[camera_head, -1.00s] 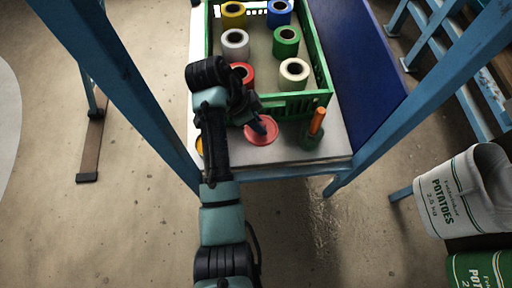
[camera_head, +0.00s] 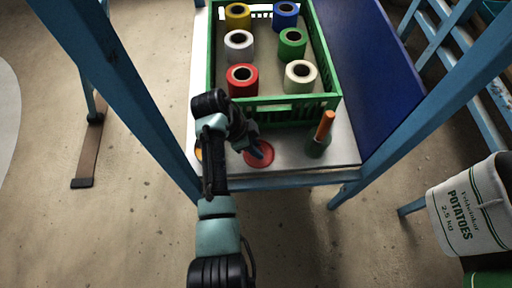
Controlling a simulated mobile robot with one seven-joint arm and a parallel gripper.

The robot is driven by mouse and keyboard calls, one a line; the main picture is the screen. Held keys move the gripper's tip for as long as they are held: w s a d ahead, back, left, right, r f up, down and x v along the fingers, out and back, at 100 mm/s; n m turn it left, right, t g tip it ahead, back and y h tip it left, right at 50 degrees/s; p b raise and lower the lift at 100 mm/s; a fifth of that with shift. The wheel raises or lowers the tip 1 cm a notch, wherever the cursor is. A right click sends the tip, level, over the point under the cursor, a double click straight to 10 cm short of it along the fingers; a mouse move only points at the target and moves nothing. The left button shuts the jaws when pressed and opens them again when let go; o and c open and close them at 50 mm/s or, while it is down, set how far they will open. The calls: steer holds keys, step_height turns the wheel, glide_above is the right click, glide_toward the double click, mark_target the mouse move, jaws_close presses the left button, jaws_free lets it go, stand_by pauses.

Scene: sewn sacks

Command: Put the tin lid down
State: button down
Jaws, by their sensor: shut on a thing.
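The tin lid (camera_head: 262,158) is a round red disc at the front of the grey table top (camera_head: 290,160), in front of the green crate. My gripper (camera_head: 258,150) is over it with its fingers at the lid's middle and is shut on it. The lid looks to be at or very close to the table surface; I cannot tell whether it touches. My arm comes in from below and covers part of the table's left side.
A green crate (camera_head: 266,112) with several coloured thread spools stands behind the lid. An orange-handled tool in a green holder (camera_head: 319,142) stands to the right. An orange thing (camera_head: 198,151) is partly hidden left of my arm. Blue posts flank the table.

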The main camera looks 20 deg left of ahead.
mark_target(246, 155)
steer(key=c, duration=0.7)
jaws_free()
steer(key=p+v, duration=0.3)
steer(key=v, duration=0.4)
steer(key=shift+r, duration=0.35)
steer(key=shift+p, duration=0.3)
